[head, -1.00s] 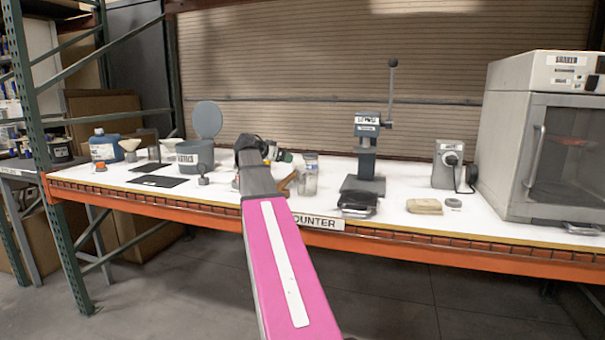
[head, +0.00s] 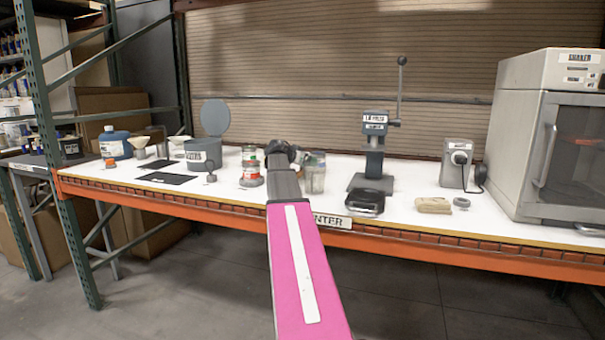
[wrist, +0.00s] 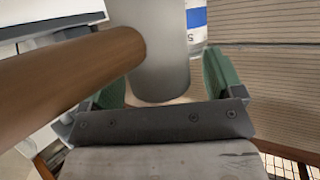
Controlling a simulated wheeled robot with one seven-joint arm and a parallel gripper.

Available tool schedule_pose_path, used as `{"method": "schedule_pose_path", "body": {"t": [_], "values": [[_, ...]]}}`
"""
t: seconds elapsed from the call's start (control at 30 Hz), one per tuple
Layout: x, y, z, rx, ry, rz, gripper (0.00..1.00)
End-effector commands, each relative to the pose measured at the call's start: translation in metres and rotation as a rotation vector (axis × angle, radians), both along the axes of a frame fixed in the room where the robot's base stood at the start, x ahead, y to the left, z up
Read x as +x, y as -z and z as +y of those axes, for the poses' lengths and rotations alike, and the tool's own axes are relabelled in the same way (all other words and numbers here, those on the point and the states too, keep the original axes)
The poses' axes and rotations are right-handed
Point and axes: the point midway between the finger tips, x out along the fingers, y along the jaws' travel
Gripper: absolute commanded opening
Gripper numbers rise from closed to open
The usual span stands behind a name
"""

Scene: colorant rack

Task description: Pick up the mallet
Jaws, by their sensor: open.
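A brown wooden rod (wrist: 70,75), which looks like the mallet's handle, crosses the left of the wrist view with its rounded end close to the camera. A grey cylinder (wrist: 165,60) stands behind that end, between and beyond the green fingers; I cannot tell whether it is the mallet's head or a separate container. My gripper (wrist: 163,84) is open, and its fingers do not visibly grip either thing. In the head view my gripper (head: 282,152) is over the counter, and my arm hides the mallet there.
A press (head: 375,150) stands farther right. A grey lidded bin (head: 205,150) stands at left. A blue-white label (wrist: 196,20) shows beyond the fingers.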

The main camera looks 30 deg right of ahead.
Motion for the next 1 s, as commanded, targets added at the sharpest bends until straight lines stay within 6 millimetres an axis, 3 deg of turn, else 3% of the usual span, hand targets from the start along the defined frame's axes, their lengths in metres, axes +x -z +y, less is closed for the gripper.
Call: {"method": "schedule_pose_path", "body": {"t": [0.17,0.37,0.77,1.0], "values": [[0.000,0.000,0.000,0.000,-0.001,0.000,0.87],[0.000,0.000,0.000,0.000,-0.001,0.000,0.23],[0.000,-0.005,0.000,-0.001,-0.001,-0.001,0.23],[0.001,-0.032,0.000,-0.001,-0.001,-0.003,0.23]]}}
